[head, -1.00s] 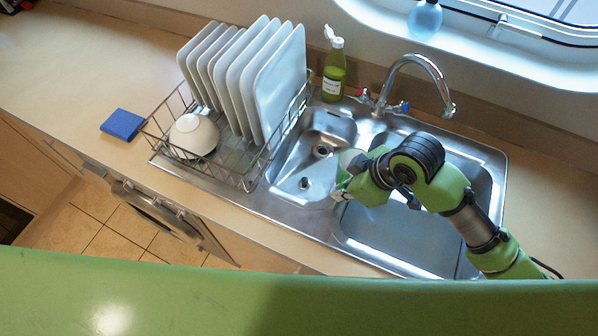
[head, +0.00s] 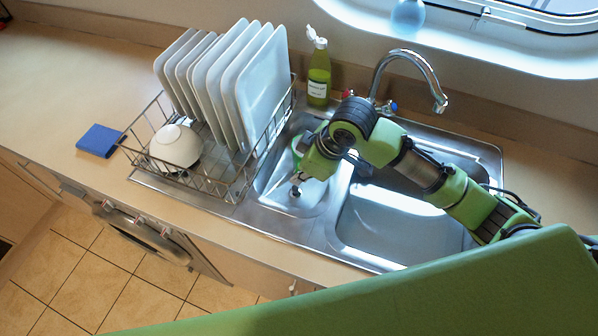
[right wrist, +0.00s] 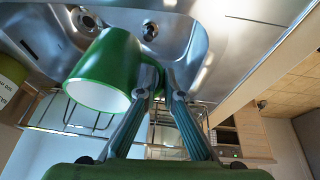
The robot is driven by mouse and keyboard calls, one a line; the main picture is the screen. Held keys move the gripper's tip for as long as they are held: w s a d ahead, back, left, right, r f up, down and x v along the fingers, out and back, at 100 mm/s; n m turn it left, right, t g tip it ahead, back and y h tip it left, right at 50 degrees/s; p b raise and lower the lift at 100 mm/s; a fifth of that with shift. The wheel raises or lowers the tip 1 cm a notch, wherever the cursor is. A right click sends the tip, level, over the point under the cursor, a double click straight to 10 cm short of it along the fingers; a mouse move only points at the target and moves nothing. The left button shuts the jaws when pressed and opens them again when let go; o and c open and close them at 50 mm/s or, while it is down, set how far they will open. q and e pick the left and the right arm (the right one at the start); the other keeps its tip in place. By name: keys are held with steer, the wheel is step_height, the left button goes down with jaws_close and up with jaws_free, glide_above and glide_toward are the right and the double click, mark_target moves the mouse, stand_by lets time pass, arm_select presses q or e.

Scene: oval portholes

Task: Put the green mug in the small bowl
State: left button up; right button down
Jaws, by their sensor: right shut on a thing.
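The green mug (right wrist: 112,62) fills the left of the right wrist view, its pale inside facing the camera. My right gripper (right wrist: 158,74) is shut on it at the handle side. In the head view, the mug (head: 297,145) shows only as a green edge with a pale inside, mostly hidden by my right gripper (head: 297,185). Mug and gripper are over the small sink bowl (head: 268,188), left of the large basin (head: 400,222). I cannot tell whether the mug touches the bowl. My left gripper is not in view.
A wire rack (head: 238,190) on the left holds several white plates (head: 222,80) and an upturned cream bowl (head: 176,146). A green bottle (head: 318,75) and the tap (head: 405,55) stand behind the sink. A blue sponge (head: 99,140) lies left of the rack.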

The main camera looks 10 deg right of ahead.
steer(key=w+f, duration=0.4)
steer(key=w+d+f+p, duration=0.1)
steer(key=f, duration=0.1)
steer(key=shift+w, duration=0.4)
step_height(320, 180, down, 2)
steer(key=shift+d+f+p, duration=0.1)
steer(key=shift+p, duration=0.6)
steer(key=shift+w+f, duration=0.1)
steer(key=shift+f, duration=0.45)
steer(key=shift+f, duration=0.2)
steer(key=c, duration=2.3)
jaws_free()
steer(key=shift+o, duration=0.6)
steer(key=shift+r, duration=0.1)
